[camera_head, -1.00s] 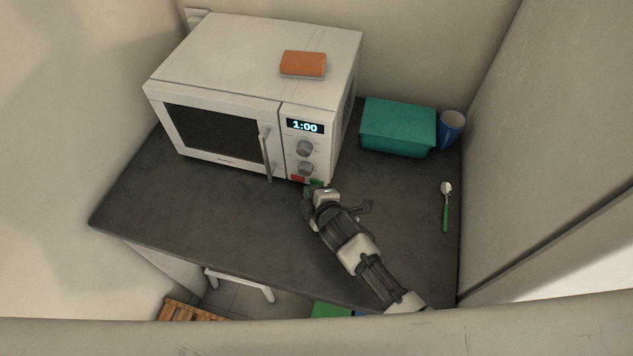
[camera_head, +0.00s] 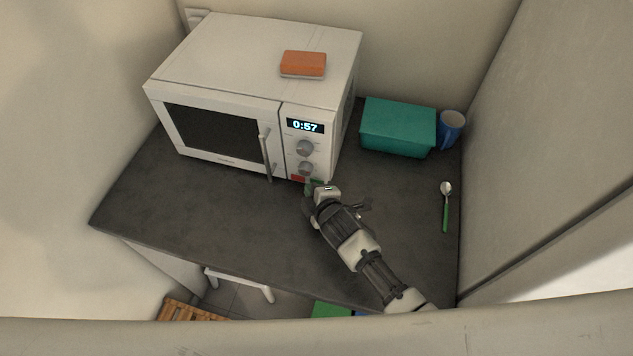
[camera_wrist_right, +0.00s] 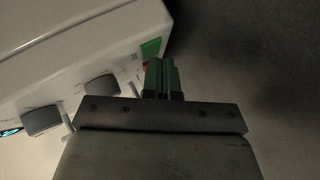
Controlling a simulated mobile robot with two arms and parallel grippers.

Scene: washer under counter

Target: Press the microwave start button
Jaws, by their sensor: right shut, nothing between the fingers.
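The white microwave (camera_head: 222,97) stands on the dark counter with its door shut. Its display (camera_head: 305,126) is lit and reads 0:57. The green start button (camera_wrist_right: 151,47) shows at the panel's corner in the right wrist view; in the head view my gripper largely covers that spot. A red button (camera_head: 297,178) sits beside it. My right gripper (camera_head: 312,188) is at the lower right of the panel. It is shut and empty, its fingertips (camera_wrist_right: 160,63) very near the green button in the wrist view; I cannot tell whether they touch. My left gripper is not in view.
An orange sponge-like block (camera_head: 303,63) lies on top of the microwave. A teal box (camera_head: 398,127), a blue cup (camera_head: 451,129) and a green-handled spoon (camera_head: 446,207) are on the right. The counter (camera_head: 215,208) is clear in front of the microwave. Walls close in both sides.

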